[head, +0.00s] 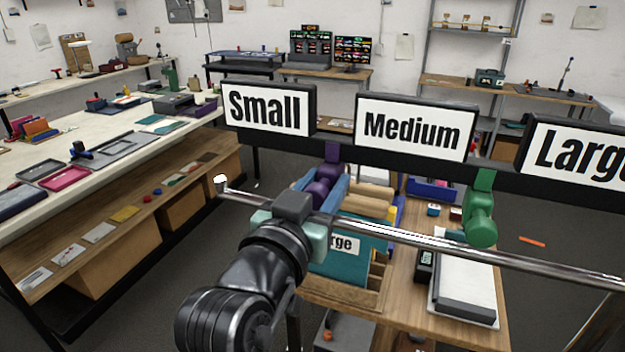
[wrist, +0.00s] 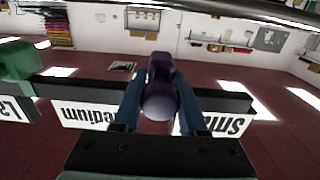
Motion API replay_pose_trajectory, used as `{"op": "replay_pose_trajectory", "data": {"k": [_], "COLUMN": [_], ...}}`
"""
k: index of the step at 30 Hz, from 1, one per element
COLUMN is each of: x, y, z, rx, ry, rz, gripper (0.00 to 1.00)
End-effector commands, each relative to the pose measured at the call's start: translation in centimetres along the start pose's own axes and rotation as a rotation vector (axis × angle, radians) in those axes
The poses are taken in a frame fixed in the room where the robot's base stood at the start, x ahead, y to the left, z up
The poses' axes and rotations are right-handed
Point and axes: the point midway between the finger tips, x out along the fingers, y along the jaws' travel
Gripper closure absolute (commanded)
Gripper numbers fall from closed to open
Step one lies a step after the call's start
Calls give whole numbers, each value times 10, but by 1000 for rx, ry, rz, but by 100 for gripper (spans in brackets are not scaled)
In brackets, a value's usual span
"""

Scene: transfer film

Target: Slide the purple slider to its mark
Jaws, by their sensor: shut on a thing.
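The purple slider (head: 322,187) hangs from a dark beam (head: 345,148), below and between the "Small" sign (head: 265,108) and the "Medium" sign (head: 415,127). Its rounded knob is also plain in the wrist view (wrist: 160,97). My gripper (head: 320,186) has its two blue fingers on either side of the knob, shut on it. In the wrist view the fingers (wrist: 160,105) flank the knob, and the signs appear upside down behind. The "Large" sign (head: 580,155) is at the far right. I cannot tell which sign is the slider's mark.
A green slider (head: 481,215) hangs from the beam between "Medium" and "Large". A metal rod (head: 420,241) crosses in front, close to my arm. A wooden table (head: 490,317) with a teal box (head: 350,265) stands below. A long workbench (head: 125,158) is at left.

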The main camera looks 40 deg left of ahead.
Motion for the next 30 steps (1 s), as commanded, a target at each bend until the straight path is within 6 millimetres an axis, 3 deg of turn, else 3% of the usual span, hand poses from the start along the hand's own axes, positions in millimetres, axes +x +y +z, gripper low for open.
{"op": "replay_pose_trajectory", "data": {"k": [3, 4, 9, 20, 26, 30], "x": [0, 0, 0, -4, -32, -64], "y": [-1, -1, -1, -1, -3, -3], "z": [0, 0, 0, 1, 4, 4], "rx": [-2, -2, -1, -1, 1, 0], "ry": [0, 0, 0, 1, 2, 4], "rz": [-1, -1, -1, -2, -5, -6], "gripper": [100, 57, 30, 30, 30, 30]}}
